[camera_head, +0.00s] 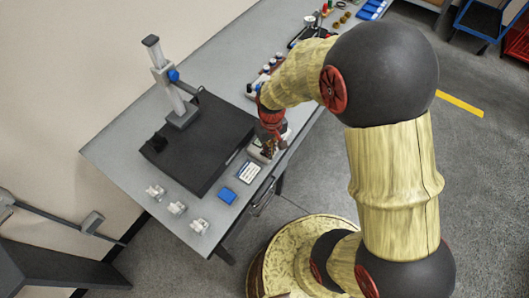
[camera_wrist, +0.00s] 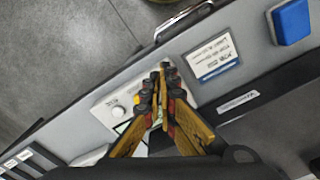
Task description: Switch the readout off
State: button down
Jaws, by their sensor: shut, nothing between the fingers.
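In the head view the readout (camera_head: 256,153) is mostly behind my gripper (camera_head: 267,149).
A dark granite plate (camera_head: 203,143) with a height stand (camera_head: 178,100) lies left of the readout. A printed card (camera_head: 248,172), a blue block (camera_head: 227,195) and several small white parts (camera_head: 177,208) lie near the bench front. A metal handle (camera_wrist: 184,18) sticks out from the bench edge.

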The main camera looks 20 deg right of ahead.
jog(key=shift+f+b, duration=0.35)
jog(key=shift+f, duration=0.3)
jog(key=shift+r, duration=0.1)
dwell(0.3)
notch_tip(320, 180, up, 7)
jog(key=p, duration=0.5)
dwell(0.4)
dwell(0.4)
jog(key=s+r+t+b, duration=0.1)
jog(key=s+r+t, duration=0.1)
jog(key=s+r, duration=0.2)
jog(key=s+r+t+b, duration=0.1)
jog(key=s+r, duration=0.4)
jog(key=r, duration=0.6)
jog(key=s+r+m+t+b, duration=0.1)
jog(key=s+r+t+b, duration=0.1)
jog(key=s+r, duration=0.3)
notch_tip(320, 180, up, 4)
jog(key=shift+f+t+b, duration=0.25)
jog(key=shift+t+b, duration=0.05)
jog(key=shift+b, duration=0.05)
